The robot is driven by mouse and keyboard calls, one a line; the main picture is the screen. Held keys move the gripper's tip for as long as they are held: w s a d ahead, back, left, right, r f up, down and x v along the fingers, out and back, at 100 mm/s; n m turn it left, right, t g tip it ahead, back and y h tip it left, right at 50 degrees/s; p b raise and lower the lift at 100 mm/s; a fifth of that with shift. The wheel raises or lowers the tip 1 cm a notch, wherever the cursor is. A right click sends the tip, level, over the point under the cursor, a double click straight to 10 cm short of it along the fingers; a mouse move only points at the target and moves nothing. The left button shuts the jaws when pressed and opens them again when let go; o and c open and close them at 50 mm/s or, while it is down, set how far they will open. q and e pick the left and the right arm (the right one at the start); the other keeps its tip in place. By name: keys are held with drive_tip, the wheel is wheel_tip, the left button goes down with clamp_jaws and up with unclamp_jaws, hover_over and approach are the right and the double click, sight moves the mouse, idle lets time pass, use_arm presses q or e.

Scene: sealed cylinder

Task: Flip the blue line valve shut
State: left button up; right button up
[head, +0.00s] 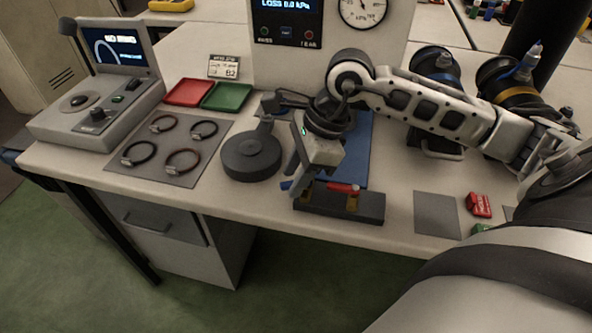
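A dark valve block (343,204) lies along the front of the table with brass fittings. A red lever (343,187) lies along its top, right of my gripper. A small blue piece, which looks like the end of the blue lever (286,185), shows at the block's left end, left of my fingers; the rest of it is hidden. My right gripper (297,179) points down over the block's left end, beside the blue piece. Its fingers overlap in this view, so I cannot tell their gap or whether they touch the lever. My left gripper is not in view.
A round dark pedestal (251,156) stands left of my gripper. Behind are a blue mat (357,150) and a gauge panel (283,60). Left are a grey mat with several rings (170,170), red (188,92) and green (227,96) trays. Red tag (479,205) lies right.

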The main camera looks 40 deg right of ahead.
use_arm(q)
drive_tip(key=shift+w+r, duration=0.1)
use_arm(e)
clamp_jaws()
drive_tip(key=shift+w+f+m+b, duration=0.1)
drive_tip(key=shift+f+m+b, duration=0.15)
drive_tip(key=shift+m+b, duration=0.4)
drive_tip(key=shift+w+d+m+t+b, duration=0.1)
drive_tip(key=shift+m+t+b, duration=0.3)
drive_tip(key=shift+b, duration=0.35)
drive_tip(key=shift+w+d+m+t+h+b, duration=0.15)
drive_tip(key=shift+m+t+h+b, duration=0.25)
drive_tip(key=shift+m+b, duration=0.55)
drive_tip(key=shift+r+m, duration=0.25)
drive_tip(key=shift+m, duration=0.45)
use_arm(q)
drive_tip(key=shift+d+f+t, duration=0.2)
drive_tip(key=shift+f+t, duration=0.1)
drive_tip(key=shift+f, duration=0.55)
use_arm(e)
unclamp_jaws()
